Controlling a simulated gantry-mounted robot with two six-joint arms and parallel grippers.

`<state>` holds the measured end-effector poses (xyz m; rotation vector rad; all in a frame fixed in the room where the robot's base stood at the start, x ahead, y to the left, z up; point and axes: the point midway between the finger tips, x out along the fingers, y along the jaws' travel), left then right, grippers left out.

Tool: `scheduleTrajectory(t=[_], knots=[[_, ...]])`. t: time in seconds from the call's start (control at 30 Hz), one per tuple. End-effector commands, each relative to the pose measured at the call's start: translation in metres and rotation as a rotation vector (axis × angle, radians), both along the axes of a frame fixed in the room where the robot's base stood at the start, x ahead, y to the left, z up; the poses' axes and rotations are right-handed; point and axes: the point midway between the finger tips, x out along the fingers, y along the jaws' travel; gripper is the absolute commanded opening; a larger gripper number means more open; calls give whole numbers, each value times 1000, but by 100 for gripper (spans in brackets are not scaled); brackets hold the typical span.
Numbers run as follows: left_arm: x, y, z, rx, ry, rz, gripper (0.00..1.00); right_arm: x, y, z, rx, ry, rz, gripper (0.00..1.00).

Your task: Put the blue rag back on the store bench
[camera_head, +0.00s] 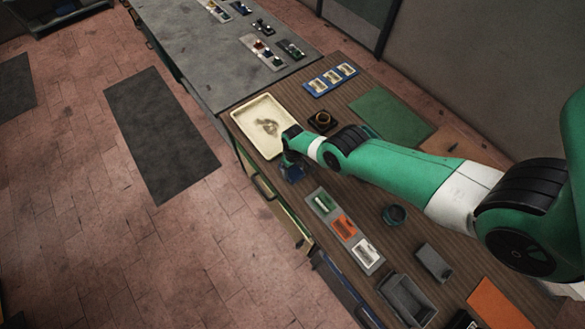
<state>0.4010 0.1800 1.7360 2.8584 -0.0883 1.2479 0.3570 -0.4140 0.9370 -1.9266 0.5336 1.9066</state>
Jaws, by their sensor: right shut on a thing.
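My right arm reaches in from the right over the brown ribbed bench (395,180). My right gripper (291,166) points down near the front edge of this bench, just right of a cream tray. It is shut on a small dark blue thing (292,174), which looks like the blue rag; the fingers and wrist hide part of it. I cannot tell whether the rag touches the bench top. My left gripper is not in view. No label shows which bench is the store bench.
The cream tray (244,118) has a dark smudge inside. A grey bench (205,60) with small racks adjoins at the back. A green mat (385,113), a blue rack (331,80), a grey three-part rack (331,209) and a grey bin (393,300) occupy the brown bench.

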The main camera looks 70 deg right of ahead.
Motion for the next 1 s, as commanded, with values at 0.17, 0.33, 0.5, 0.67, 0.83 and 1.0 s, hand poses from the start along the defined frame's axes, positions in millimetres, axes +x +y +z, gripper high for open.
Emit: scheduleTrajectory(t=[0.17,0.33,0.5,0.67,0.83,1.0], knots=[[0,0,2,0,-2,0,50,1,0,2,-1,-2,0,37],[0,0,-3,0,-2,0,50,1,0,-3,-1,-2,0,37],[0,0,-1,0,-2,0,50,1,0,-1,-1,-2,0,100],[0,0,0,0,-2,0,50,1,0,-1,-1,-2,0,100],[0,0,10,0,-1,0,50,1,0,10,-1,-2,0,100],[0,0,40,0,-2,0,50,1,0,39,-1,-2,0,100]])
